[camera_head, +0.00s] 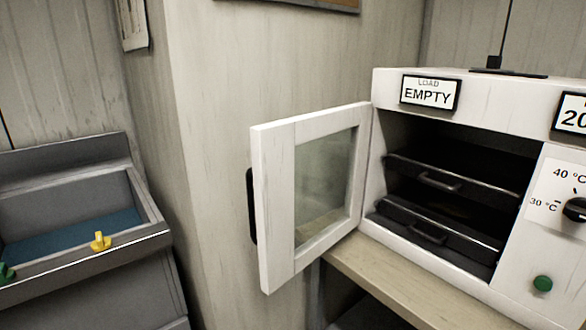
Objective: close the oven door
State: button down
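The white oven (400,92) stands on a pale wooden bench at the right. Its door (278,205) is hinged at the left of the opening and stands wide open, swung out to the left. The door has a glass window (325,175) and a dark vertical handle (251,206) on its left, outer side. The dark oven cavity shows two black trays, an upper one (440,178) and a lower one (435,232), each with a front handle. My gripper is not in view.
A grey sink-like unit (90,250) with a yellow tap (100,241) and a green tap (6,272) stands at the left. A wall corner (190,150) rises behind the door. The oven front carries a dial (575,210) and a green button (543,284). The bench (400,285) projects below.

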aim_at(270, 181)
jog(key=i+j+z, duration=0.3)
jog(key=i+j, duration=1.15)
jog(key=k+u, duration=0.1)
jog(key=u, duration=0.15)
